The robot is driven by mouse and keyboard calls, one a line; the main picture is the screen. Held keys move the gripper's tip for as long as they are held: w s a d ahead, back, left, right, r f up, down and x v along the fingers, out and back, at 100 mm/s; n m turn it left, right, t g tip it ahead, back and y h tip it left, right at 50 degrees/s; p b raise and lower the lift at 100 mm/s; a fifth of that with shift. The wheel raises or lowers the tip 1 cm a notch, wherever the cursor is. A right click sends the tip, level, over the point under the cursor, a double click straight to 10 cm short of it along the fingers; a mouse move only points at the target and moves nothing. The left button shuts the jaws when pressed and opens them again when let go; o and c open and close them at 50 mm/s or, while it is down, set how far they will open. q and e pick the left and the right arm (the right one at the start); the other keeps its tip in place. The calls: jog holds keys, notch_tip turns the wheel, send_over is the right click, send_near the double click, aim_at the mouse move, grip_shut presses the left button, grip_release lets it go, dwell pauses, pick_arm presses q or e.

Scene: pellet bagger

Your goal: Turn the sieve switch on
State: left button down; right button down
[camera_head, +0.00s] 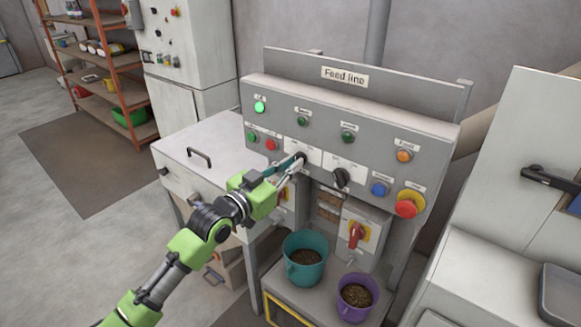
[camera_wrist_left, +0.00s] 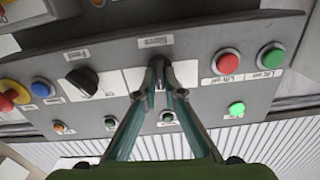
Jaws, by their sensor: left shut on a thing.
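The grey feed line panel (camera_head: 375,130) fills the middle of the head view. My left gripper (camera_head: 296,162) reaches it from the left and is shut on the left of two black rotary switches. In the left wrist view, which shows the panel upside down, the fingertips (camera_wrist_left: 160,88) close around this black knob (camera_wrist_left: 158,66). My right gripper is not in view.
A lit green lamp (camera_head: 260,107) is at the panel's upper left. Green (camera_head: 252,136) and red (camera_head: 271,145) buttons sit left of the gripper. A blue button (camera_head: 380,188) and red stop button (camera_head: 406,208) are at right. Teal (camera_head: 305,272) and purple (camera_head: 355,308) pellet buckets stand below.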

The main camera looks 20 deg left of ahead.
pick_arm(q)
jog(key=m, duration=0.5)
jog(key=shift+d, duration=0.1)
dwell(0.5)
jog(key=c, duration=2.1)
grip_release()
jog(key=shift+c, duration=0.2)
jog(key=v, duration=1.2)
